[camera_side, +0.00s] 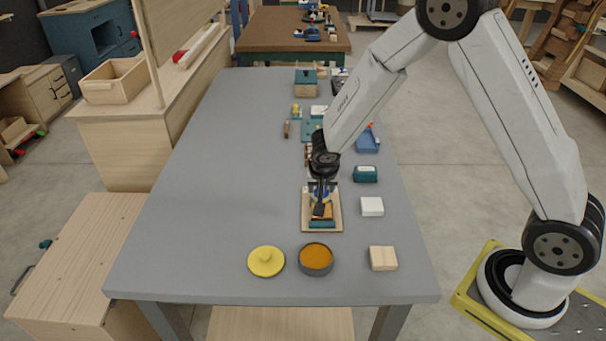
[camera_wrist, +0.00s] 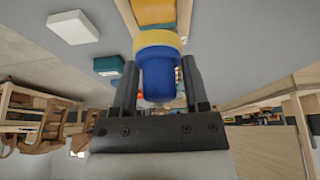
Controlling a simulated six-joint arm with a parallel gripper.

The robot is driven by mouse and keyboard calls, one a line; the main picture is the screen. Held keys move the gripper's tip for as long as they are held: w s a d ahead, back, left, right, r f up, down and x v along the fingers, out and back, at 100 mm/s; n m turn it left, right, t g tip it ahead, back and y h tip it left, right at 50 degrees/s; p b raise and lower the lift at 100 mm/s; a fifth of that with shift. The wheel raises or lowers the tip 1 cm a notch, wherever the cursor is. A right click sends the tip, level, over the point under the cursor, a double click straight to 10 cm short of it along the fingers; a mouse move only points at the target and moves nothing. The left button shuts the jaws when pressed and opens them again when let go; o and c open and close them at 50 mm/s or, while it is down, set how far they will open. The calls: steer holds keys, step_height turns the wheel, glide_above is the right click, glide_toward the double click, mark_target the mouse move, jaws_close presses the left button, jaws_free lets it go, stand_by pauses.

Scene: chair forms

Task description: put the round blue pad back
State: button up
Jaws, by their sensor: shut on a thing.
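My gripper (camera_wrist: 155,88) is shut on the round blue pad (camera_wrist: 160,82), which has a blue knob-like body and a wide yellow layer at its far end. In the side view my gripper (camera_side: 320,192) is over a wooden tray (camera_side: 337,222), and the pad is mostly hidden by the fingers. The tray holds an orange piece (camera_side: 326,211) and a teal piece (camera_side: 322,224). Whether the pad touches the tray or anything in it, I cannot tell.
Near the front edge are a yellow knobbed lid (camera_side: 266,261), a round dish with orange contents (camera_side: 316,258) and a wooden block (camera_side: 383,258). A white block (camera_side: 371,206) and a teal box (camera_side: 365,174) stand right of the tray. The table's left side is clear.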

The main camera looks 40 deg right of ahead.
steer(key=shift+w+d, duration=0.1)
steer(key=shift+d, duration=0.05)
steer(key=w+d+r+n+t+y, duration=0.1)
steer(key=w+d+r+n, duration=0.1)
steer(key=w+d+n, duration=0.2)
steer(key=shift+w+d+r, duration=0.15)
steer(key=shift+w+d, duration=0.25)
steer(key=shift+d, duration=0.7)
steer(key=shift+w, duration=0.1)
steer(key=w+f, duration=0.2)
steer(key=w, duration=0.2)
steer(key=w+d+f, duration=0.1)
steer(key=w+f, duration=0.2)
steer(key=w, duration=0.1)
steer(key=w+d+f, duration=0.1)
steer(key=w+f, duration=0.2)
steer(key=w, duration=0.1)
steer(key=shift+w+f, duration=0.1)
steer(key=shift+f, duration=0.15)
steer(key=shift+w+f, duration=0.5)
steer(key=shift+f, duration=0.05)
